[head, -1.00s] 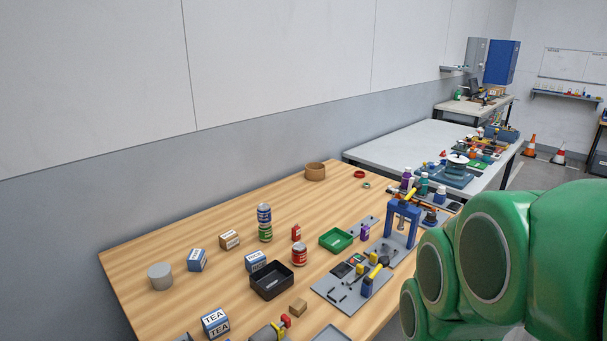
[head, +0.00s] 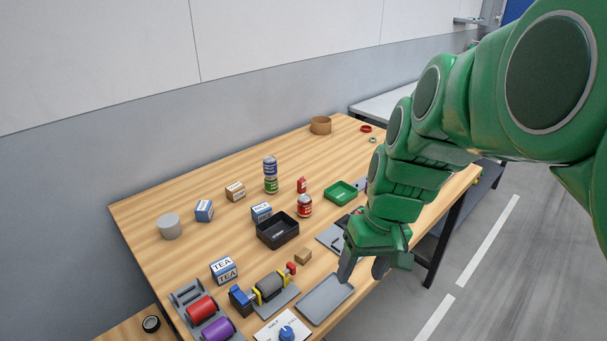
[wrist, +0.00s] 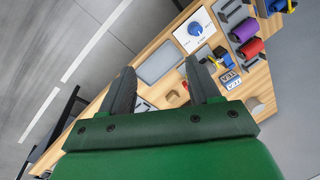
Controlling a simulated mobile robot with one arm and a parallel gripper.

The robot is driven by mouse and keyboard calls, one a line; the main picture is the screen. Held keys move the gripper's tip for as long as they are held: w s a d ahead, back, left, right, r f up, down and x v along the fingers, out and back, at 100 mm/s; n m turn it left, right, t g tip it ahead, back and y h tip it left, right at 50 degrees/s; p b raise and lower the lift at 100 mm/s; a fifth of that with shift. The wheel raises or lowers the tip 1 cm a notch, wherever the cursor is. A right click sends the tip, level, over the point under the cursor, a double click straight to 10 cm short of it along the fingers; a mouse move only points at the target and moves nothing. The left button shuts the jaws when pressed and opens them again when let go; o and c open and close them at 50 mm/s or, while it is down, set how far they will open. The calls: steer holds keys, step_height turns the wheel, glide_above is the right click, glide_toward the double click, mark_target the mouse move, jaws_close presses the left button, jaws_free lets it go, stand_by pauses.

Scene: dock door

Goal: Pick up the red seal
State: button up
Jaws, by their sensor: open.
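A small red ring (head: 366,128), which looks like the red seal, lies flat on the wooden table at its far right end in the head view. A smaller pale ring (head: 373,140) lies just in front of it. My gripper (head: 363,271) is open and empty, pointing down near the table's front right edge, well nearer than the red ring. In the wrist view my gripper's two fingers (wrist: 160,68) stand apart with nothing between them. I cannot make out the red ring in the wrist view.
The wooden table (head: 150,215) holds a tan round bowl (head: 320,125), a green tray (head: 341,192), a black bin (head: 277,231), cans, boxes and a grey tray (head: 325,298). My arm hides part of the table's right side. Open floor (head: 480,270) lies to the right.

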steer(key=w+a+f+n+t+y, duration=0.1)
steer(key=w+a+f+n, duration=0.1)
steer(key=w, duration=1.2)
steer(key=w+a+f+n+t+y, duration=0.1)
steer(key=w+a+f, duration=0.3)
steer(key=w, duration=1.1)
steer(key=w+a+f+n+t+y, duration=0.2)
steer(key=w+a+f, duration=0.1)
steer(key=w, duration=1.1)
steer(key=shift+w+f+n+t, duration=0.3)
steer(key=shift+w+f, duration=0.05)
steer(key=shift+f, duration=0.3)
steer(key=n+t, duration=0.1)
steer(key=t, duration=0.1)
glide_toward(304, 181)
steer(key=shift+y, duration=0.3)
steer(key=x, duration=0.4)
steer(key=shift+w+d+f, duration=0.1)
steer(key=shift+w+f, duration=0.1)
steer(key=shift+f, duration=0.2)
steer(key=shift+w+f, duration=0.25)
steer(key=shift+f, duration=0.05)
steer(key=shift+x, duration=0.85)
steer(key=shift+w+a+f, duration=0.45)
steer(key=shift+a+f, duration=0.15)
steer(key=shift+a, duration=0.25)
steer(key=shift+x, duration=1.8)
steer(key=shift+a+r, duration=0.1)
steer(key=shift+a, duration=0.1)
